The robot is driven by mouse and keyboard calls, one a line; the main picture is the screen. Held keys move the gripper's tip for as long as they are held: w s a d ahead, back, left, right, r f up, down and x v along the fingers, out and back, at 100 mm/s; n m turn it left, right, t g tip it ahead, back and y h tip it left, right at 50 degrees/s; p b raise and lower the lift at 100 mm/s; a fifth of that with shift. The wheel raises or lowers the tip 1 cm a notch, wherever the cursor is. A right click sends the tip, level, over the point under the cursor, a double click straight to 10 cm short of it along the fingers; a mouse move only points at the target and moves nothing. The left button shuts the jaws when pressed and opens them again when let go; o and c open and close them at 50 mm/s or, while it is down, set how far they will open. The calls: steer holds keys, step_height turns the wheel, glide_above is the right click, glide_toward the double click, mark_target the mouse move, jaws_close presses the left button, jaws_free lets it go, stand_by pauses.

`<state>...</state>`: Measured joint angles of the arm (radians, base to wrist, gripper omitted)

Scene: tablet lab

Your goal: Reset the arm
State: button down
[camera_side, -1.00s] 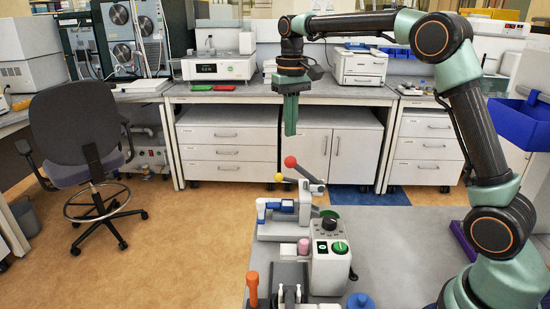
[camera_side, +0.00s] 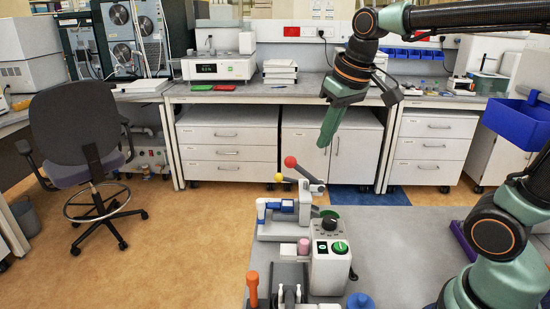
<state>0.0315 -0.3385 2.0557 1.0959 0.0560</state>
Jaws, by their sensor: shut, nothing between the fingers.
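My gripper (camera_side: 330,126) hangs in the air above the grey work table (camera_side: 410,260). It points down and tilts slightly, with its fingers shut and nothing held. It is clear of the table and apart from the devices on it. My arm reaches in from the right, and part of it leaves the picture at the upper right.
On the table stand a device with a green knob (camera_side: 339,247), a press with a red-balled lever (camera_side: 290,162), an orange-handled tool (camera_side: 252,288) and a blue round piece (camera_side: 360,301). A blue bin (camera_side: 517,122) is at the right. The table's middle right is bare.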

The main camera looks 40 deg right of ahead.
steer(key=s+a+f+n+t, duration=0.1)
steer(key=s+f, duration=0.3)
steer(key=s, duration=0.2)
steer(key=shift+s+f+t, duration=0.15)
steer(key=shift+s+t, duration=0.05)
steer(key=shift+t, duration=0.2)
